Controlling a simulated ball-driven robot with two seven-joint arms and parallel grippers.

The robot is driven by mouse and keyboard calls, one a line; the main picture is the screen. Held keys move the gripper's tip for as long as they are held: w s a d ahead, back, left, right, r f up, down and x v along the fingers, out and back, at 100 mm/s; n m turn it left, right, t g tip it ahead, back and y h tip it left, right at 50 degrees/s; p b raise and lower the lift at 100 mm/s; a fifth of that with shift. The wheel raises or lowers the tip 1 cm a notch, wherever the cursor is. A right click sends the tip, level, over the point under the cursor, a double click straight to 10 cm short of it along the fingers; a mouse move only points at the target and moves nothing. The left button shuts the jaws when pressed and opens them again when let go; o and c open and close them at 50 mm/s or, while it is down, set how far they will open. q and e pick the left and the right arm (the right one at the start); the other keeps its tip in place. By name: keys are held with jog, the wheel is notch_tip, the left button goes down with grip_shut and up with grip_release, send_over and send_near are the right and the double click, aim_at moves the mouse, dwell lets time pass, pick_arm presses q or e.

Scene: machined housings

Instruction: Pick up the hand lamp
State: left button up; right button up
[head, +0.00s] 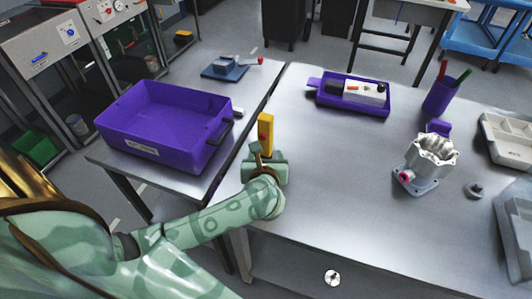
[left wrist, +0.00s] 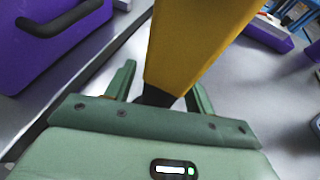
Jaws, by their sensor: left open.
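The hand lamp (head: 265,130) is a yellow upright block with a dark lower end, near the left edge of the steel table. My left gripper (head: 262,158) is at its near side, low on the lamp. In the left wrist view the lamp (left wrist: 192,45) rises between the two green fingers of my left gripper (left wrist: 162,88). The fingers are open, one on each side of its dark lower end. Whether either finger touches it I cannot tell. My right gripper is not in view.
A purple crate (head: 168,152) stands on the left table. A purple tray (head: 322,99) with a device lies at the back. A metal housing (head: 430,160) and a purple pen cup (head: 438,97) stand to the right. The middle of the steel table (head: 330,160) is clear.

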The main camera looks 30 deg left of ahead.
pick_arm(q)
jog(key=shift+w+a+f, duration=0.1)
jog(key=shift+w+a, duration=0.05)
jog(key=shift+w, duration=0.1)
jog(key=shift+s, duration=0.1)
grip_shut()
